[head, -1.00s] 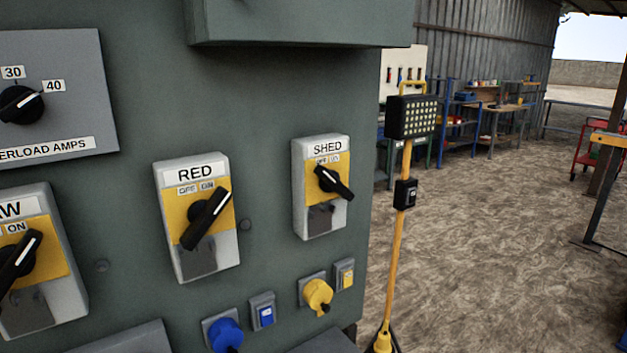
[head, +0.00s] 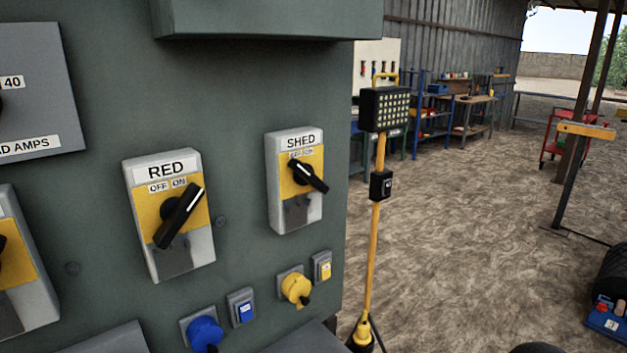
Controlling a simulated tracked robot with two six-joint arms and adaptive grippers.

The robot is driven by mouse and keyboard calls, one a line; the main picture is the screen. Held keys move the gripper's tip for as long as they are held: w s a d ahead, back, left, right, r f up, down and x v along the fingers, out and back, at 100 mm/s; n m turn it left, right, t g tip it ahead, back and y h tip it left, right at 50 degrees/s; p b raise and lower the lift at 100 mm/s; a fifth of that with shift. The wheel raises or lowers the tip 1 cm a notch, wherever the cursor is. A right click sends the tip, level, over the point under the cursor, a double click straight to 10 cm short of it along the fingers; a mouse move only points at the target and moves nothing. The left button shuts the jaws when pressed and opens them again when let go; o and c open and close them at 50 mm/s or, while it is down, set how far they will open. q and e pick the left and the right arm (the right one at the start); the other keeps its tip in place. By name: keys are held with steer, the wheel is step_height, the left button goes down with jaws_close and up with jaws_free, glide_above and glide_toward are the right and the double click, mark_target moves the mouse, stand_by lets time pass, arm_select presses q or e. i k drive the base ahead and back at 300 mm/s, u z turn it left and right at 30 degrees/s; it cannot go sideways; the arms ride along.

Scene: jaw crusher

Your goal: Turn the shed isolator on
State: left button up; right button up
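The shed isolator (head: 296,212) is a grey box with a yellow plate and a SHED label, on the right part of the green panel in the head view. Neither of my grippers shows in the head view.
The RED isolator (head: 180,258) sits left of it, its handle pointing up right towards ON. Below are a blue socket (head: 204,332) and a yellow socket (head: 296,288) with small switches. A yellow work light stand (head: 376,230) stands right of the panel (head: 240,80). Open ground lies beyond.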

mark_target(304, 174)
steer(key=z, duration=1.4)
steer(key=i, duration=0.15)
steer(key=u, duration=3)
steer(key=k, duration=1.35)
steer(key=z, duration=1)
steer(key=i, duration=1)
steer(key=z, duration=0.05)
